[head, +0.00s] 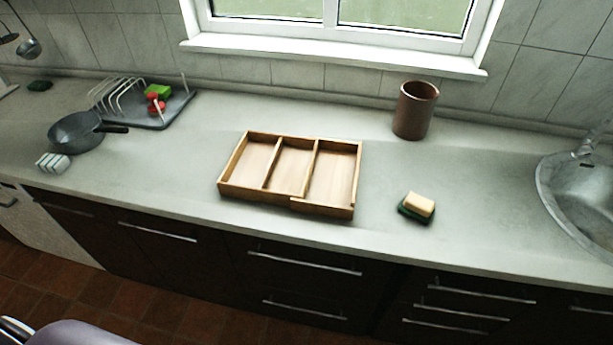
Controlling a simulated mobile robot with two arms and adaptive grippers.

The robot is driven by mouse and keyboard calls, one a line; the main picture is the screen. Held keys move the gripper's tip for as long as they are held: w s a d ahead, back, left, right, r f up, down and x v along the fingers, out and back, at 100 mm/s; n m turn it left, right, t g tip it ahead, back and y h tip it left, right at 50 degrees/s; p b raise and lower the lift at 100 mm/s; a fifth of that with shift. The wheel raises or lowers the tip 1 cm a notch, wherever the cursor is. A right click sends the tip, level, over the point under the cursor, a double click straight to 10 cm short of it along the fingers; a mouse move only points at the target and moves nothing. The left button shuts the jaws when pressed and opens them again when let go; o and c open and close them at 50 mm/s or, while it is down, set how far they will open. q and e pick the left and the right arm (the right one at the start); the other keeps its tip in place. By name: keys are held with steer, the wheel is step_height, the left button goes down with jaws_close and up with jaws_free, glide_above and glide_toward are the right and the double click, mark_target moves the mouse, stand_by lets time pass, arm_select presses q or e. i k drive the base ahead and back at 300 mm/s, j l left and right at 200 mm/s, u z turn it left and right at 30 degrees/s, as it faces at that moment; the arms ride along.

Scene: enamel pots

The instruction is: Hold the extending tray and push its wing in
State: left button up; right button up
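The extending tray (265,190) is a light wooden box lying on the grey counter below the window. It has three compartments side by side. The right section looks like the wing (325,209); its front wall steps slightly out from the rest of the tray. How far the wing is pulled out cannot be told exactly. Nothing touches the tray, and its compartments are empty. Neither gripper is in the head view.
A brown cup (415,111) stands behind right of the tray. A sponge (420,204) on a dark green pad lies to its right, before the sink (580,195). A pan (77,133) and dish rack (150,108) stand left. Counter around the tray is clear.

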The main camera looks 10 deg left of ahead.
mark_target(332, 190)
steer(key=i+j, duration=0.15)
steer(key=j, duration=0.2)
steer(key=i+j, duration=0.15)
steer(key=j, duration=0.2)
steer(key=i+j, duration=0.15)
steer(key=j, duration=0.25)
steer(key=u, duration=0.05)
